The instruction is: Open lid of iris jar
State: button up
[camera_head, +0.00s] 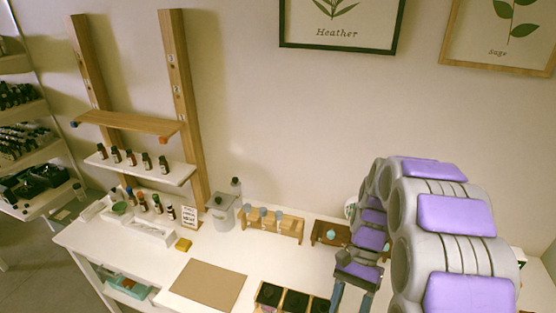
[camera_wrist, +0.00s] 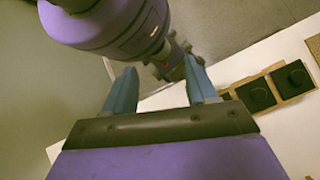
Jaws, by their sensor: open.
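Several square black-topped containers (camera_head: 270,293) sit in a row in a wooden tray at the bottom edge of the head view. No label is readable, so I cannot tell which one is iris. My gripper (camera_head: 351,298) points down to the right of the tray in the head view. In the wrist view, the two blue fingers of my gripper (camera_wrist: 160,85) are apart with nothing between them.
A brown board (camera_head: 208,286) lies left of the tray. Behind are a wooden rack (camera_head: 270,225) with small bottles, a dark wooden stand (camera_head: 330,235) and a grey canister (camera_head: 222,213). Shelves with bottles (camera_head: 140,165) stand at the left. White table space (camera_head: 275,262) is clear behind the tray.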

jog(key=s+a+n+t+h+b, duration=0.1)
jog(key=s+n+t+h+b, duration=0.2)
jog(key=s, duration=1.6)
jog(key=n+t+b, duration=0.2)
jog(key=n+b, duration=0.1)
jog(key=n, duration=0.1)
jog(key=shift+a+f+n+t+b, duration=0.2)
jog(key=shift+a+n+t+b, duration=0.1)
jog(key=shift+n+t+b, duration=0.1)
jog(key=m+t+p, duration=0.2)
jog(key=m+p, duration=0.3)
jog(key=m, duration=0.3)
send_over(324, 306)
notch_tip(324, 306, down, 17)
jog(key=shift+r+b, duration=0.2)
jog(key=shift+b, duration=0.3)
grip_shut()
